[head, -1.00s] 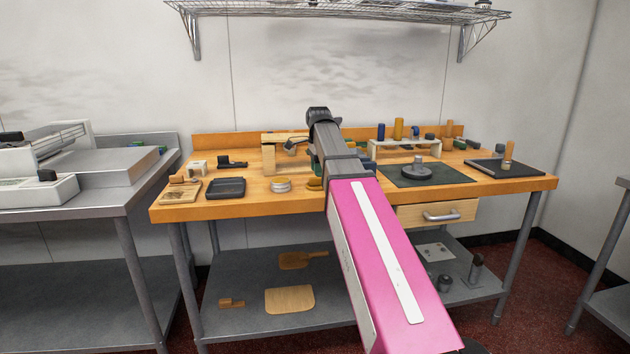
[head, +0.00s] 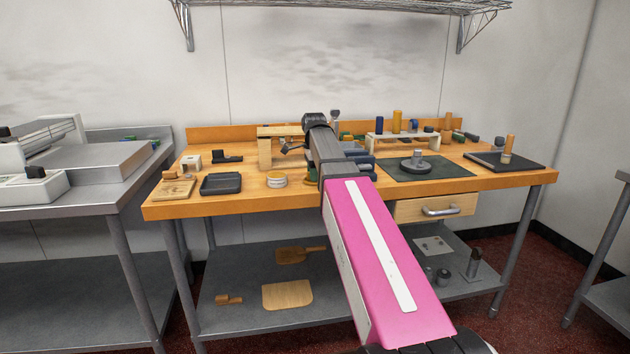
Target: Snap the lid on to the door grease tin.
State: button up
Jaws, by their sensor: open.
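A small round pale tin (head: 277,180) stands upright on the wooden bench near its front edge, left of my arm. It looks like the grease tin. Its top is light with a yellowish band below; I cannot tell at this size whether a lid lies on it. Some yellowish round pieces (head: 314,182) lie just right of it, partly hidden by my arm. My gripper (head: 291,148) is small and dark in the head view, beyond the tin and in front of a wooden stand. It is open and seems empty, apart from the tin.
A black tray (head: 221,184) and a wooden board (head: 174,190) lie left of the tin. The wooden stand (head: 265,152) is behind it. A dark mat (head: 440,171) with a grey round piece (head: 416,163) is right of my arm. Bare bench surrounds the tin's left side.

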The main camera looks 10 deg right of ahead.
jog(key=shift+f, duration=0.35)
jog(key=shift+s, duration=0.1)
jog(key=c, duration=0.4)
jog(key=shift+c, duration=0.2)
jog(key=shift+r, duration=0.25)
grip_shut()
jog(key=shift+r, duration=1.8)
jog(key=a+r, duration=0.9)
jog(key=a, duration=0.4)
jog(key=shift+r, duration=0.1)
